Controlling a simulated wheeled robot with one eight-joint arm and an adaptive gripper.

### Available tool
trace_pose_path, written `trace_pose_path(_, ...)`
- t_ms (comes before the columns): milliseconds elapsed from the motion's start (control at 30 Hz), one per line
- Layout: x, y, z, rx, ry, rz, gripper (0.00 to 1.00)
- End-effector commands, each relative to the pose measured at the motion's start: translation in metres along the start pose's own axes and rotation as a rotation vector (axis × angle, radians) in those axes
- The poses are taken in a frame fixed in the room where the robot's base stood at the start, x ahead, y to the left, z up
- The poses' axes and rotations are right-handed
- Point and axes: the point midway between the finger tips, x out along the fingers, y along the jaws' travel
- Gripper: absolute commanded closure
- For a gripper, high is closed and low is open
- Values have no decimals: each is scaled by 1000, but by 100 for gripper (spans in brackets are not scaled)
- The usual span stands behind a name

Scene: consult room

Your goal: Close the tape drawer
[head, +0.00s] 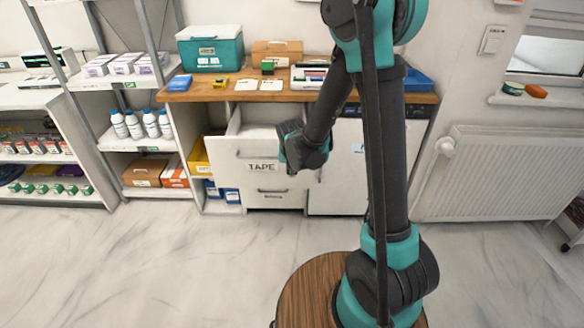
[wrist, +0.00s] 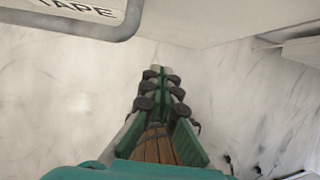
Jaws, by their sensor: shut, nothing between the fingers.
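The tape drawer (head: 247,153) is a white drawer with a "TAPE" label, set in the cabinet under the wooden counter. It stands pulled out, with its open top showing behind the front panel. In the head view my forearm and wrist hang before the drawer's right side; the fingers are not clear there, and contact cannot be told.
The wooden counter (head: 222,94) above holds a teal box (head: 211,49), a cardboard box and small packs. Another labelled drawer (head: 272,194) lies below the tape drawer. Shelves with bottles (head: 135,125) stand left, a radiator (head: 497,172) right. The floor in front is clear.

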Motion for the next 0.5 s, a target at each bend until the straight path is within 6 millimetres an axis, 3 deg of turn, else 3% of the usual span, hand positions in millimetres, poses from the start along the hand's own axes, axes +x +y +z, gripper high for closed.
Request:
trace_pose_path(167, 22, 0, 0, 0, 0, 0, 100)
trace_pose_path(300, 28, 0, 22, 2, 0, -1, 100)
trace_pose_path(500, 34, 0, 35, 0, 0, 0, 100)
